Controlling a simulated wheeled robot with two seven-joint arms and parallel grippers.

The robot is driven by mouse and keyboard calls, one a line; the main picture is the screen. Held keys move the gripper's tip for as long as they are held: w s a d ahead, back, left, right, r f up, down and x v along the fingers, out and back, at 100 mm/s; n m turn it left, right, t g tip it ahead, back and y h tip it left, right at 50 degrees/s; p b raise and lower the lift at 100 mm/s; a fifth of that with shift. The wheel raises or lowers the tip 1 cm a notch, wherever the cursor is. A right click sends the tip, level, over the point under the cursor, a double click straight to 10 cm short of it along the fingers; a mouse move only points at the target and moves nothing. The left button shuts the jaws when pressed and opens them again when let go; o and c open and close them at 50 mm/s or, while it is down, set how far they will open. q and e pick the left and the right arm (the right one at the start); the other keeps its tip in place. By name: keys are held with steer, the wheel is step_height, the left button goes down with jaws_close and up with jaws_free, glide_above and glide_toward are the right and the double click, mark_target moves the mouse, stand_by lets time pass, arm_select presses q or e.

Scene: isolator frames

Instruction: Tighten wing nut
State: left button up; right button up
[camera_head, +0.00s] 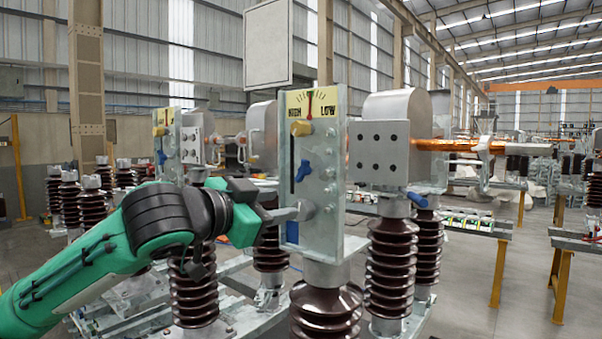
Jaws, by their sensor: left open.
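A blue wing nut (302,171) sits on the upright grey metal plate (326,200) of the nearest isolator frame, beside a dark vertical slot. A yellow dial (311,104) marked HIGH and LOW and a brass-coloured knob (300,128) are above it. My left arm, green and black, reaches in from the left. My left gripper (298,212) is open at the lower part of the plate, below the wing nut and apart from it in the picture. Its fingertips overlap the plate's face; I cannot tell whether they touch it. My right gripper is not in view.
Brown ribbed insulators (325,313) carry the frame. A metal block with dark holes (379,152) and a copper bar (447,145) lie to the right. More blue wing nuts show at the left (162,157) and right (417,199). Open floor (460,300) is at right.

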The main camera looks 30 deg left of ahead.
mark_target(299, 170)
arm_select(q)
steer(key=s+a+r+t, duration=0.1)
steer(key=s+a+r, duration=0.1)
steer(key=s+r, duration=0.25)
steer(key=shift+n+y, duration=0.3)
steer(key=shift+n, duration=0.1)
steer(key=w+p, duration=0.1)
steer(key=w, duration=0.3)
steer(key=w+p, duration=0.2)
steer(key=w, duration=0.3)
steer(key=w+p, duration=0.1)
steer(key=w, duration=0.3)
steer(key=shift+w+d+r, duration=0.15)
steer(key=shift+w+d, duration=0.15)
steer(key=shift+d, duration=0.1)
steer(key=shift+w, duration=0.45)
jaws_close()
